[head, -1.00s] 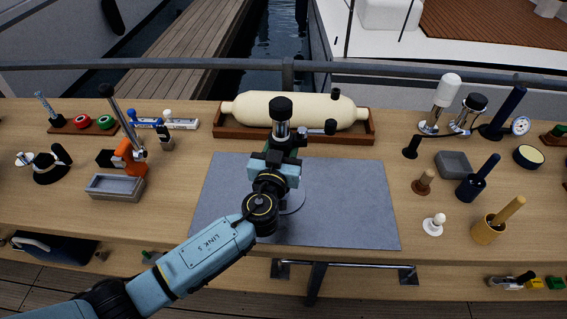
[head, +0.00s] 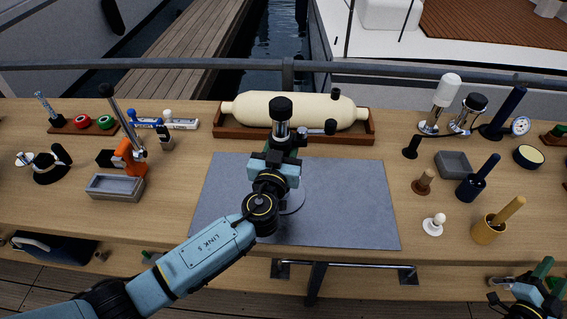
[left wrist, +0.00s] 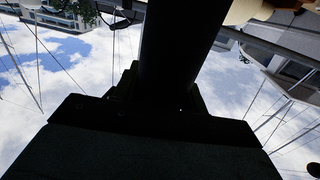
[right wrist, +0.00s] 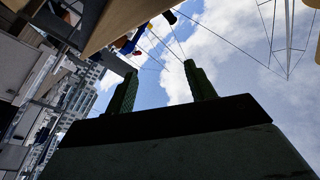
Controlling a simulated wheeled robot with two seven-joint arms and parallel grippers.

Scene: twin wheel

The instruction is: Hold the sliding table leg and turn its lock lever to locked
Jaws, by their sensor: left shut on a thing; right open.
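The sliding table leg (head: 281,112) stands upright over the grey mat, a metal post with a black cap. My left gripper (head: 284,149) is shut on the leg below the lever. In the left wrist view the leg (left wrist: 178,50) shows as a dark column between the fingers. The leg's lower part is hidden behind my left arm. My right gripper (head: 550,276) is open and empty at the bottom right corner, far from the lever. Its two parted fingers show in the right wrist view (right wrist: 163,82).
A cream cylinder (head: 290,109) lies in a wooden tray (head: 226,132) behind the leg. Tools and a grey box (head: 116,194) stand at left. The grey mat (head: 350,210) is clear right of the leg.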

